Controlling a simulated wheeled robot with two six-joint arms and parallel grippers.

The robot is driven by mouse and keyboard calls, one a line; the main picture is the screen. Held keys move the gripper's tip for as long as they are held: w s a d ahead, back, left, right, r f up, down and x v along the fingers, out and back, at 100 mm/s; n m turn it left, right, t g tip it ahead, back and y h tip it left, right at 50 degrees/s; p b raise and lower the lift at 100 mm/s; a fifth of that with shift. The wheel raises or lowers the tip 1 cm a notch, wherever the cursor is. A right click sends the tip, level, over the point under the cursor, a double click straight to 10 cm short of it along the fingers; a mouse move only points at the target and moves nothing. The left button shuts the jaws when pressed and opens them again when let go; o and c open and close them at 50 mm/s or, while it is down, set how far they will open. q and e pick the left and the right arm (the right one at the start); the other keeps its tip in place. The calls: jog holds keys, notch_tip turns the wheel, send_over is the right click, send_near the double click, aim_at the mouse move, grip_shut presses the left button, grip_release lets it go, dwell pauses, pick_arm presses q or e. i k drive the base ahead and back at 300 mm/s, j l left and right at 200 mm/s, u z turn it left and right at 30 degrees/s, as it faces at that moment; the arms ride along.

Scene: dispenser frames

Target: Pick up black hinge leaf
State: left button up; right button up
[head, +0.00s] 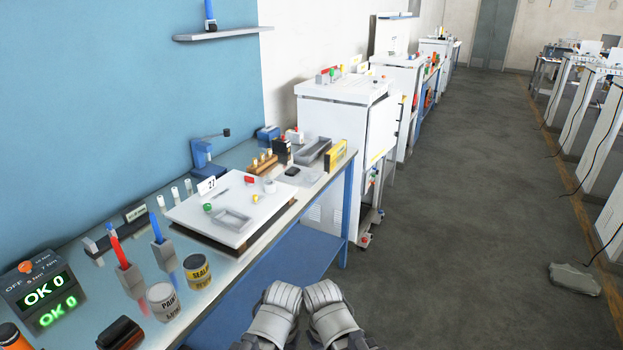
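No part in view is clearly a black hinge leaf at this size. A small flat black piece (292,171) lies on the bench, right of the white board; I cannot tell if it is the hinge leaf. A larger dark block (121,333) lies at the near left of the bench. My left gripper (283,297) and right gripper (322,293) are side by side at the bottom middle, in front of the bench and apart from its objects. Their fingers cannot be made out, so open or shut does not show.
The bench (225,300) holds a white board (190,212) with small parts, a grey tray (314,151), a sealant can (197,272), a paint can (163,302) and screwdrivers in holders. White cabinets (330,120) stand beyond. The floor (450,200) at right is mostly clear.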

aim_at(293, 171)
jog(key=i+l, duration=0.3)
jog(key=i+l+u, duration=0.1)
jog(key=i+l, duration=0.25)
jog(key=l, duration=0.15)
jog(key=i+l, duration=0.6)
jog(key=l, duration=0.25)
jog(key=i+l+u, duration=0.1)
jog(key=i+l, duration=0.5)
jog(key=l, duration=0.25)
jog(key=i+j, duration=0.45)
jog(key=j, duration=0.55)
jog(key=u, duration=0.05)
